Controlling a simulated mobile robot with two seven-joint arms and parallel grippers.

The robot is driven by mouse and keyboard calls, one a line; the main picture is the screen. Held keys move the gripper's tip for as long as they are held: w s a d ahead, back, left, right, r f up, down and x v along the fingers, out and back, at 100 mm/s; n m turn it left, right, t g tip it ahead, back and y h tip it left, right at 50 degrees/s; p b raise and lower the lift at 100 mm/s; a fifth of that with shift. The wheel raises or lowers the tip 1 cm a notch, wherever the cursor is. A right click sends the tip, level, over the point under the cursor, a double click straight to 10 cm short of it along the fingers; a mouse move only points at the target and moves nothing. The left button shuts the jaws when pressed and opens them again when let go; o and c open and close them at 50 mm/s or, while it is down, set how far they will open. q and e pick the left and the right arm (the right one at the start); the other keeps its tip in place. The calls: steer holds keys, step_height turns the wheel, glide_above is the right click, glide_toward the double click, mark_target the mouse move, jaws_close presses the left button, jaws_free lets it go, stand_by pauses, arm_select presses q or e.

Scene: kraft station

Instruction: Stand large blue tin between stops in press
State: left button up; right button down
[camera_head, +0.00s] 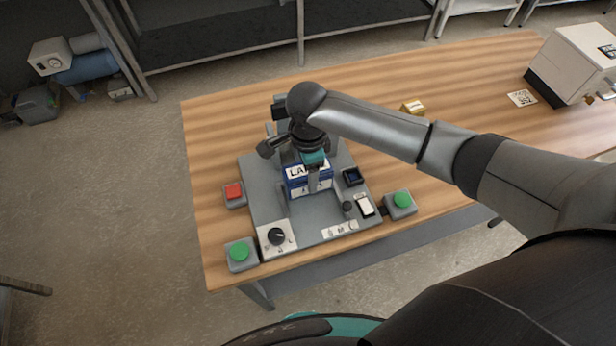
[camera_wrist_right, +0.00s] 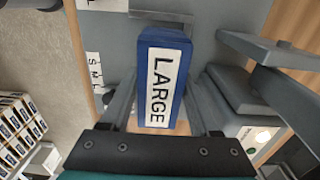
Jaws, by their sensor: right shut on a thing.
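The large blue tin (camera_head: 298,189) has a white label and stands in the middle of the grey press (camera_head: 262,205). My left gripper is out of view.
A red button (camera_head: 234,191), a green button (camera_head: 240,252) and another green button (camera_head: 402,200) surround the press. A black knob (camera_head: 277,236) is at its front left. A small yellow block (camera_head: 412,107) and a white machine (camera_head: 575,60) are on the right.

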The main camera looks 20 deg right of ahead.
steer(key=shift+f, duration=1.15)
steer(key=shift+c, duration=0.6)
jaws_free()
steer(key=shift+f, duration=0.1)
step_height(320, 180, up, 12)
steer(key=shift+r+p, duration=0.15)
steer(key=shift+p, duration=0.6)
